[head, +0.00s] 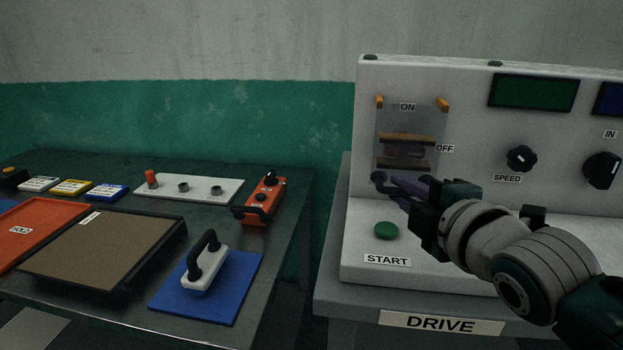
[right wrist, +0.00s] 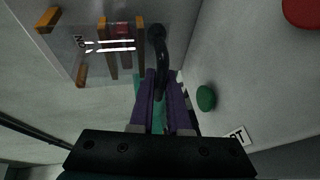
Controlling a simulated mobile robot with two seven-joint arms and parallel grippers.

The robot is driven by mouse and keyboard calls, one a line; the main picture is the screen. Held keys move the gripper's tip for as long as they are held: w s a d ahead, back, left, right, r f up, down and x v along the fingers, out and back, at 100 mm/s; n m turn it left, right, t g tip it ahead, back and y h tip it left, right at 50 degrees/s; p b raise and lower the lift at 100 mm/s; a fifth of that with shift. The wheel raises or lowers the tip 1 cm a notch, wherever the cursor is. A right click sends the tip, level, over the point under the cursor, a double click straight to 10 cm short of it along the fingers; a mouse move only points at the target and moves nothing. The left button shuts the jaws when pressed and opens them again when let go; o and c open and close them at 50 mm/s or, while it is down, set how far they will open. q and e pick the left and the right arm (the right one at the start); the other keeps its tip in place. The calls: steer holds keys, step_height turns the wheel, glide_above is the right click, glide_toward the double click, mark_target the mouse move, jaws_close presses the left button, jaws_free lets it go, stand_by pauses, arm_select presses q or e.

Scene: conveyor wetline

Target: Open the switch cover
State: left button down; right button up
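The switch cover (head: 412,122) is a clear panel on the upright face of the white console, hanging from two orange hinges at its top and lying down over the switch (head: 407,152). In the right wrist view the clear cover (right wrist: 88,62) shows at the upper left. A black handle (right wrist: 158,40) sits at its lower edge. My right gripper (head: 392,187) reaches in from the right at the cover's bottom edge. Its purple fingers (right wrist: 161,92) are close together on both sides of the handle and appear shut on it. My left gripper is out of view.
A green START button (head: 387,230) lies just below my right gripper. Speed knob (head: 521,158) and another knob (head: 602,169) are to the right. A separate dark table (head: 150,200) at left holds an orange control box (head: 262,200) and trays.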

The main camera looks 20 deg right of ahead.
jaws_close()
stand_by(0.6)
stand_by(0.4)
